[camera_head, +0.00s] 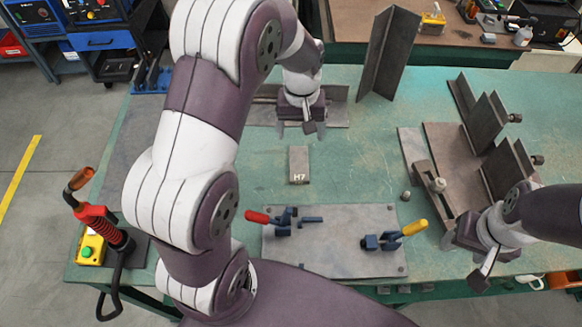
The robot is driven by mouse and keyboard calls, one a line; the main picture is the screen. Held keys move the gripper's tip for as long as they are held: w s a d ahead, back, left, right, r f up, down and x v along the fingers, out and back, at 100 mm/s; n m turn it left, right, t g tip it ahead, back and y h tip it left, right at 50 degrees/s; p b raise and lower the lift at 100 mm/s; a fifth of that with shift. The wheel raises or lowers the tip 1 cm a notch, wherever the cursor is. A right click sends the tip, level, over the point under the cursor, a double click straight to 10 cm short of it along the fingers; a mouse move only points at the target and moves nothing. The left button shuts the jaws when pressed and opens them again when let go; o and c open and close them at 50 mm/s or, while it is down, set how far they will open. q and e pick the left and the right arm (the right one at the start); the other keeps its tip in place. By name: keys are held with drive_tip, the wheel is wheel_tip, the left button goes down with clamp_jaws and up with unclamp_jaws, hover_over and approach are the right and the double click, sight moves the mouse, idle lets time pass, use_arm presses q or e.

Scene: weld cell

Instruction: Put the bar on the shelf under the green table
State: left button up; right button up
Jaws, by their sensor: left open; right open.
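A short grey bar marked H7 (299,160) lies flat on the green table (350,180), near the middle. My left gripper (301,128) is open and empty just beyond the bar, pointing down in front of a grey angle piece (338,110). My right gripper (466,262) is open and empty at the table's front right, beside the brown fixture plate. The shelf under the table is mostly hidden by the tabletop and my body.
A fixture plate with red- and yellow-handled clamps (335,225) lies in front of the bar. An upright angle (389,52) stands at the back. Brackets (487,120) stand at right. A welding torch (95,220) is at left. Bare table surrounds the bar.

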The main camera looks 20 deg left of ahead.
sight(299, 163)
use_arm(q)
drive_tip(key=shift+n, duration=0.4)
wheel_tip(299, 163, down, 12)
drive_tip(key=shift+r, duration=0.1)
clamp_jaws()
